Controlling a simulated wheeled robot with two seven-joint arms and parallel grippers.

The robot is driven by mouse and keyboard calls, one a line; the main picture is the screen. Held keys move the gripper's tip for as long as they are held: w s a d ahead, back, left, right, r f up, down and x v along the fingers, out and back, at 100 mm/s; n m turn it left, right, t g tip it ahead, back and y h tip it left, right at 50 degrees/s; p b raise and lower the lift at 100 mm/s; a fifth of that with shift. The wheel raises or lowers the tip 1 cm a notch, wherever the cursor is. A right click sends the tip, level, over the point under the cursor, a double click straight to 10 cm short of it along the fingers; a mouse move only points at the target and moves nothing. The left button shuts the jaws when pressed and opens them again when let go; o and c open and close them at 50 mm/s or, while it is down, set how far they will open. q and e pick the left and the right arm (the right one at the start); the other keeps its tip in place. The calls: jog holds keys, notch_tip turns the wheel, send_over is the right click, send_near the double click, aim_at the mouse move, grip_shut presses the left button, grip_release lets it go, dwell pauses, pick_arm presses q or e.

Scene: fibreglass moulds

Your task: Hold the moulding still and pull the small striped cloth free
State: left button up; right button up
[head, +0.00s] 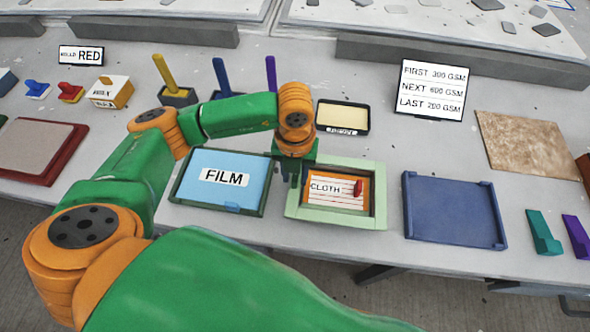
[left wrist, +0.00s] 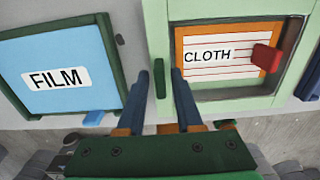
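The pale green moulding (head: 335,217) is a square frame on the table, also in the left wrist view (left wrist: 235,104). Inside it lies the small striped cloth (head: 338,200), white with red lines, an orange border and the word CLOTH. A red tab (head: 358,188) stands at the cloth's right side; it shows in the left wrist view too (left wrist: 265,57). My left gripper (head: 291,180) is at the moulding's left edge, pointing down. In the left wrist view its fingers (left wrist: 162,78) are apart, with a dark green upright piece visible between them; contact cannot be told. My right gripper is not in view.
A blue FILM tray (head: 222,182) lies close on the left. A dark blue tray (head: 455,212) lies to the right, with bare table between. An order card (head: 432,89) reads 300, 600, 200 GSM. A cream tray (head: 342,117) stands behind. The table's front edge is near.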

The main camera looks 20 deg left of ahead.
pick_arm(q)
grip_shut()
dwell(2.1)
